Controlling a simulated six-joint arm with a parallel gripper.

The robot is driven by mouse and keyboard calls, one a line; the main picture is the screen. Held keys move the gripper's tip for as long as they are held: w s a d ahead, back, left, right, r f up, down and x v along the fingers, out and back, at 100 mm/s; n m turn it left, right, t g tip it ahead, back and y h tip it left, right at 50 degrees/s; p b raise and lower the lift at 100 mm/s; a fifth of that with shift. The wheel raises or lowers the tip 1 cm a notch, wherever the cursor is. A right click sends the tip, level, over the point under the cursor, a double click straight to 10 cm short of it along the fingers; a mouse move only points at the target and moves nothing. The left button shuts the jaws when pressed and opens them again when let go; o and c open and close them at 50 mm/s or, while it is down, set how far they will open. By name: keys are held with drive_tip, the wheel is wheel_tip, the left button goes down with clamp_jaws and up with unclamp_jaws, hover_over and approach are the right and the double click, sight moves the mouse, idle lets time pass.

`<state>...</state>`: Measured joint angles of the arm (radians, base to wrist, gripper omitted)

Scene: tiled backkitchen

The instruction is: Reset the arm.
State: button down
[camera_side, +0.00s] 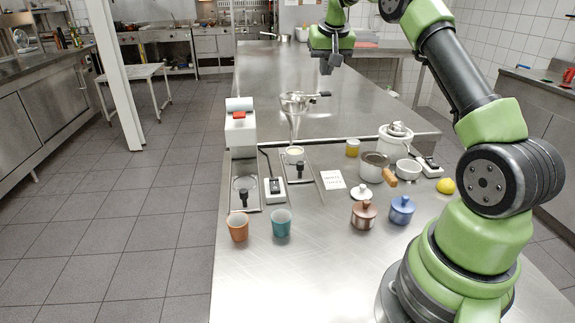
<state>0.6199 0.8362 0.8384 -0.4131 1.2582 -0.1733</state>
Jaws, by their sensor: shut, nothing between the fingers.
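My gripper (331,64) hangs at the top of the picture, above the far part of the steel worktop (290,285). It points down and is shut, with nothing between its fingers. It is well clear of the things on the worktop. My green and black arm reaches up from the right front and bends over toward the back.
An orange cup (238,226) and a teal cup (281,223) stand at the front left. A brown pot (363,214) and a blue pot (402,210) stand right of them. A glass funnel (295,110), a saucepan (374,168) and a lemon (446,186) are behind. The near worktop is clear.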

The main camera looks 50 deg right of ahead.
drive_tip(key=s+a+r+n+t+y, duration=0.1)
drive_tip(key=s+a+r, duration=0.25)
drive_tip(key=a, duration=0.35)
drive_tip(key=s+a+r+n+t, duration=0.1)
drive_tip(key=s+a+r, duration=0.1)
drive_tip(key=a+r, duration=0.35)
drive_tip(key=s+a+r+n+t+y, duration=0.1)
drive_tip(key=s+a+r, duration=0.15)
drive_tip(key=a, duration=0.55)
drive_tip(key=s+a+f+n+y, duration=0.1)
drive_tip(key=s+a+f, duration=0.2)
drive_tip(key=s+a, duration=0.2)
drive_tip(key=s+a+f+y, duration=0.2)
drive_tip(key=s+a, duration=0.3)
drive_tip(key=s, duration=0.6)
drive_tip(key=shift+a+f+n+t, duration=0.35)
drive_tip(key=shift+f+n+t, duration=0.05)
drive_tip(key=shift+f, duration=0.05)
